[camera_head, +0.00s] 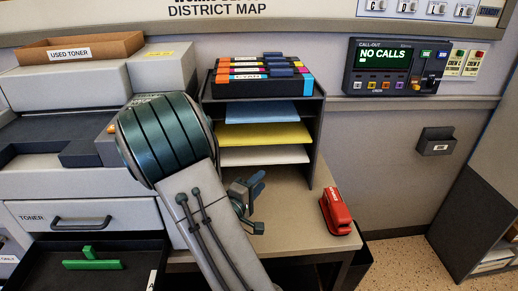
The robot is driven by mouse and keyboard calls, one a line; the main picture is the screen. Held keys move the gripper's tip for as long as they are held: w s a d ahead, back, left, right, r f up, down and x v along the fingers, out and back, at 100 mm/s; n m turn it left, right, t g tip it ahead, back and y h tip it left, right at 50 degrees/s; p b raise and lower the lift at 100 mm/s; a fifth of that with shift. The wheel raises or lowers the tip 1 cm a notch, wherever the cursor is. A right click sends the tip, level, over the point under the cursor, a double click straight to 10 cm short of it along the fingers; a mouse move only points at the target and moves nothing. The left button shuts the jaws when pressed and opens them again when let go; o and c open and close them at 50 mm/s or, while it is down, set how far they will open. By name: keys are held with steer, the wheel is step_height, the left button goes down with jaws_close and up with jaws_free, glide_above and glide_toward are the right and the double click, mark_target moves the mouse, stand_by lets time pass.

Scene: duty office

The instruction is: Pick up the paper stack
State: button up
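Paper lies in separate stacks on the levels of a grey shelf unit (318,130): a blue stack (262,112) on top, a yellow stack (264,136) in the middle and a white stack (264,156) at the bottom. Which one is the paper stack is not clear. My gripper (258,186) is just below and in front of the shelf, over the beige table, apart from the papers. No paper shows in it. My arm hides part of its body, and its finger gap is too small to judge.
A red stapler (336,212) lies on the table (292,232) to the right. Colored toner cartridges (262,76) sit on the shelf top. The printer (72,160) stands left, with an open black toner drawer (40,278) at lower left. Floor is free at right.

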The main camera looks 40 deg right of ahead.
mark_target(275, 163)
steer(key=x, duration=1)
steer(key=shift+w+b, duration=0.2)
steer(key=shift+b, duration=0.25)
steer(key=shift+a+r, duration=0.1)
steer(key=shift+r, duration=0.05)
jaws_close()
